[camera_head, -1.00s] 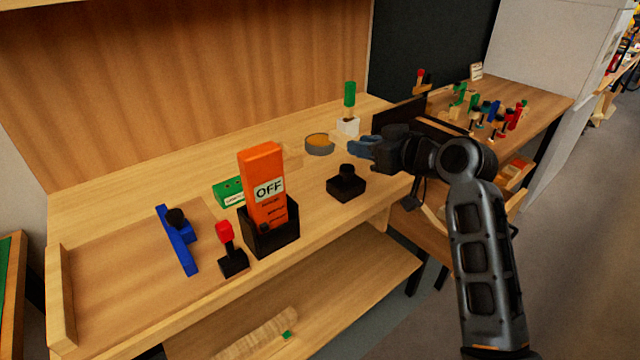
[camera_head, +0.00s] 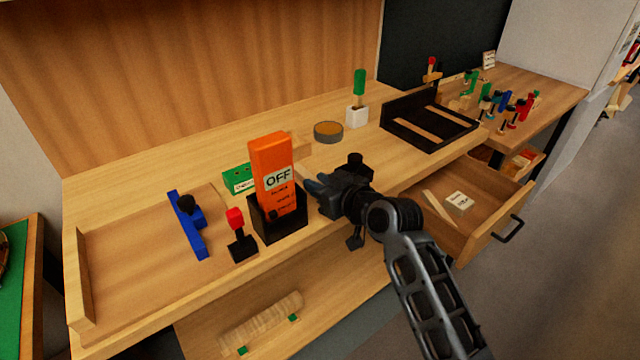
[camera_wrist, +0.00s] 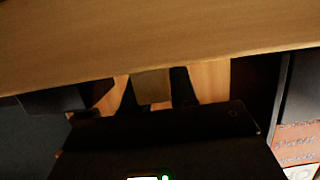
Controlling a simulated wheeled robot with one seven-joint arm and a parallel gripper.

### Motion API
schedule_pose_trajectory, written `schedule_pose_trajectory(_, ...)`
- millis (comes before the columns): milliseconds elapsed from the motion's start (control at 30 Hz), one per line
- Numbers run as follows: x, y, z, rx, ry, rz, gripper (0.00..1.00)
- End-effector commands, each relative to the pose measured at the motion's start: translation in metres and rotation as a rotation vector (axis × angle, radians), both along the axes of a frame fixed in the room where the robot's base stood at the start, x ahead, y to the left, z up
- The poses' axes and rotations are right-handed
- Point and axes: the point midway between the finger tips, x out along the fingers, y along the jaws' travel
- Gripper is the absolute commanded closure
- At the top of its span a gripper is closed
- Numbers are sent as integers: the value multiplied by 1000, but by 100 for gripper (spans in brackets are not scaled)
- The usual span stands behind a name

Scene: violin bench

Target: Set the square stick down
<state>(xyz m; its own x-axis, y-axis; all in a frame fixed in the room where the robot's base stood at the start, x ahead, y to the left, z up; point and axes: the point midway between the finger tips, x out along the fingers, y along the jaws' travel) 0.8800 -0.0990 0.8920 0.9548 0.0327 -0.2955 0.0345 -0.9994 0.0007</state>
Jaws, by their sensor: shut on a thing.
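In the wrist view, a tan piece that looks like the end of the square stick (camera_wrist: 152,87) sits between the two dark fingers of my gripper (camera_wrist: 153,92). My gripper is shut on it. In the head view, my gripper (camera_head: 316,190) is over the front of the bench top (camera_head: 345,150), just right of the orange OFF box in its black holder.
The orange OFF box (camera_head: 270,165) is close on the left. A black tray (camera_head: 388,128) with wooden strips is at right, above an open drawer (camera_head: 478,245). A round tin (camera_head: 328,132) stands behind. A red-knobbed piece (camera_head: 236,220) is further left.

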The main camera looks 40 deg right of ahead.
Motion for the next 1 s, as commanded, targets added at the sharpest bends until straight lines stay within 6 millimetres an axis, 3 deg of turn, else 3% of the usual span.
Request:
schedule_pose_trajectory(400, 0, 0, -7, 0, -2, -1, 100)
schedule_pose_trajectory(433, 0, 0, -6, 0, -2, -1, 72)
schedule_pose_trajectory(600, 0, -1, -5, 0, -2, -1, 56)
schedule_pose_trajectory(700, 0, -1, -5, 0, -2, -1, 48)
schedule_pose_trajectory(1000, 0, -1, -1, 0, -2, -1, 48)
